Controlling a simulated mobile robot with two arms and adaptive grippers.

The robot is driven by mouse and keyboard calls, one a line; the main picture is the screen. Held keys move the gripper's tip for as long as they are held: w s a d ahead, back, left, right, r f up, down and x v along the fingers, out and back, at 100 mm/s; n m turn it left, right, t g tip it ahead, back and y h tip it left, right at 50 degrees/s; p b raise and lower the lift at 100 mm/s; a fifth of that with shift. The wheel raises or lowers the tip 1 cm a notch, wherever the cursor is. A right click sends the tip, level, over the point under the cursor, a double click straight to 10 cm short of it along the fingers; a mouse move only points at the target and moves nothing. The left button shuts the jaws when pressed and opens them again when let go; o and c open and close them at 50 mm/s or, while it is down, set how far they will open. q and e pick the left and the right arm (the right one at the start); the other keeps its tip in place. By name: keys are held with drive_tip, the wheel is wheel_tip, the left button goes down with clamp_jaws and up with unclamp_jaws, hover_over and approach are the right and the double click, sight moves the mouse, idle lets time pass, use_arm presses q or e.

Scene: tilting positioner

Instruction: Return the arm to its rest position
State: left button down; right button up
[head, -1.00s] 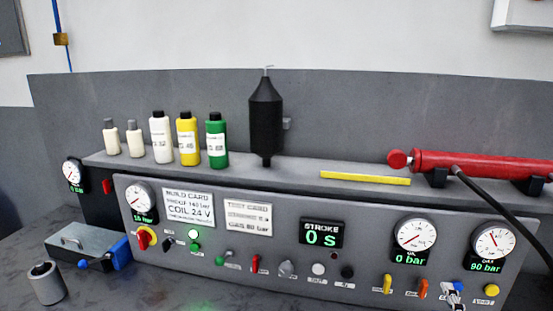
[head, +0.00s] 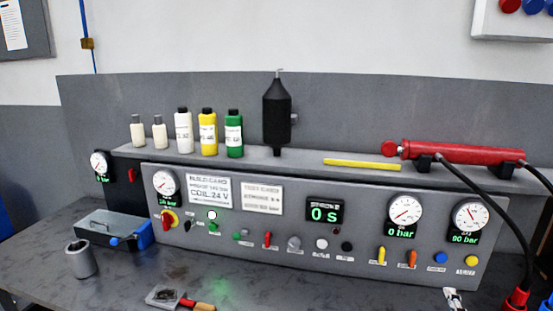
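A small white and black piece, which looks like the tip of my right gripper (head: 454,299), shows at the bottom edge in the head view. It is below the control panel (head: 300,272), in front of the blue button (head: 440,258) and the yellow button (head: 466,260), and apart from both. Its fingers are too small and cut off to tell open from shut. The rest of my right arm is out of frame. My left gripper and arm are not in view.
A grey cup (head: 80,260), a box (head: 108,224) and a red-handled brush (head: 190,302) are on the bench. Black hoses hang at right.

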drive_tip(key=s+a+f+m+g, duration=0.3)
drive_tip(key=s+f+m+g, duration=0.1)
drive_tip(key=s+f+m, duration=0.15)
drive_tip(key=s+a+f+m+g, duration=0.4)
drive_tip(key=s+f, duration=0.3)
drive_tip(key=s+a+f+m+g+y, duration=0.35)
drive_tip(key=s+a+g+y, duration=0.2)
drive_tip(key=s+a, duration=0.85)
wheel_tip(320, 180, down, 31)
drive_tip(key=s+d+n+g+b, duration=0.1)
drive_tip(key=s+d+b, duration=0.15)
drive_tip(key=b, duration=0.35)
use_arm(q)
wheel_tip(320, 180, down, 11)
drive_tip(key=b, duration=0.5)
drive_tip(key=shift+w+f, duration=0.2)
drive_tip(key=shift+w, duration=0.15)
use_arm(e)
drive_tip(key=s+d+f, duration=0.1)
drive_tip(key=s+f, duration=0.8)
drive_tip(key=f, duration=0.2)
drive_tip(key=s+d+f+g, duration=0.1)
drive_tip(key=s+f, duration=0.7)
drive_tip(key=f, duration=0.4)
drive_tip(key=shift+s+d+f+h, duration=0.15)
drive_tip(key=shift+s+d+h, duration=0.15)
drive_tip(key=shift+s+h, duration=0.15)
